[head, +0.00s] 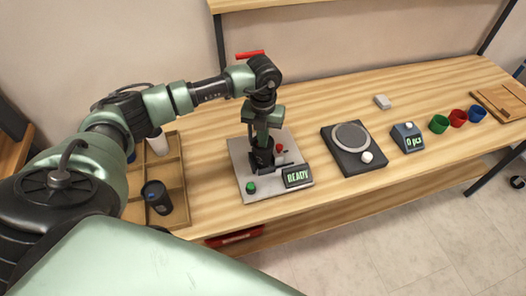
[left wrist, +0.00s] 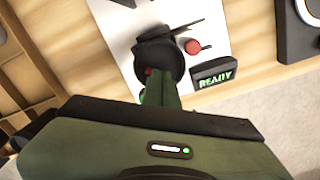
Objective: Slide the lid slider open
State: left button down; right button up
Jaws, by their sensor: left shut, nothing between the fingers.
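The laser marker (head: 240,160) is a pale grey plate on the table. It carries a lit READY display (head: 298,177), a red button (head: 279,148) and a green button (head: 251,188). My left gripper (head: 262,162) points down over the middle of the plate, shut and empty. In the left wrist view the plate (left wrist: 125,25), red button (left wrist: 193,47) and display (left wrist: 215,76) show beyond the gripper. Dark parts sit around the fingertips; I cannot tell the lid slider from them, or whether the fingers touch it. My right gripper is out of view.
A wooden tray (head: 176,185) with a black cup (head: 157,196) stands left of the marker. To the right are a black scale (head: 352,165), a counter display (head: 407,137) and coloured cups (head: 457,118). The table between them is clear.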

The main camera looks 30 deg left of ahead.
pick_arm(q)
jog(key=shift+d, duration=0.25)
jog(key=shift+r, duration=0.15)
dwell(0.5)
notch_tip(320, 180, up, 7)
jog(key=p, duration=0.4)
dwell(0.5)
dwell(0.5)
